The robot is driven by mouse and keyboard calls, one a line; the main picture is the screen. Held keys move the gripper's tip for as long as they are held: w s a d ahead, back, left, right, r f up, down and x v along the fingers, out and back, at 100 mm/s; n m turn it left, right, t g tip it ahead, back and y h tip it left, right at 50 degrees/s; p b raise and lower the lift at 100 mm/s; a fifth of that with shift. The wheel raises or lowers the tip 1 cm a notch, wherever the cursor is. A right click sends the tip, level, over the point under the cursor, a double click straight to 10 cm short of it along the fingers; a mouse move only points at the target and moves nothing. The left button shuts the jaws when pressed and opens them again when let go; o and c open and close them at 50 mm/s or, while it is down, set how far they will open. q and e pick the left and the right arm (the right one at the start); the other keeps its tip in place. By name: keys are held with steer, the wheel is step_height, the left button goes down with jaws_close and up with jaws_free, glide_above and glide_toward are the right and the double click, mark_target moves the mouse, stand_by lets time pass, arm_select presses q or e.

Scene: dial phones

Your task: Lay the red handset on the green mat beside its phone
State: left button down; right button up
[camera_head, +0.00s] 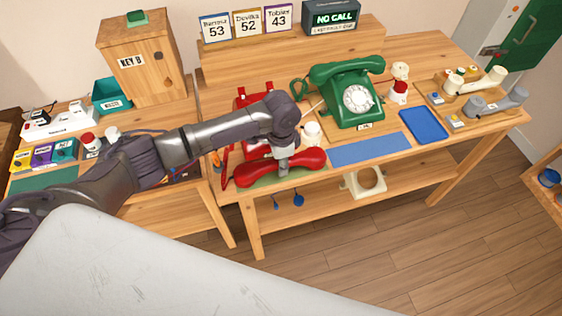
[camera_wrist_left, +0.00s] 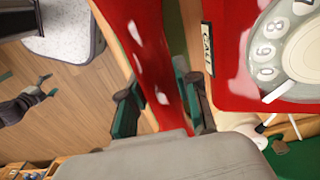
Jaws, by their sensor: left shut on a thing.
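The red handset (camera_head: 250,174) is a long bar with rounded ends, lying crosswise over the green mat (camera_head: 292,181) at the table's front left. My left gripper (camera_head: 283,169) is shut on its middle from above. In the left wrist view its two fingers stand on either side of the red handset (camera_wrist_left: 153,50). I cannot tell whether the handset touches the mat. The red phone (camera_head: 250,94) stands behind, mostly hidden by my left arm. In the left wrist view the red phone (camera_wrist_left: 232,55) shows its dial, close beside the handset. My right gripper is out of view.
A green phone (camera_head: 345,78) with its handset on top stands right of the red one, behind a blue mat (camera_head: 370,149). A white-and-red jar (camera_head: 399,92) and a blue tray (camera_head: 424,124) stand farther right. A white jar (camera_head: 312,133) is close to my gripper.

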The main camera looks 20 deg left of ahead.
arm_select(q)
steer(key=c, duration=0.8)
jaws_free()
steer(key=shift+f, duration=0.1)
step_height(320, 180, up, 12)
steer(key=shift+r+b, duration=0.15)
steer(key=shift+b, duration=0.15)
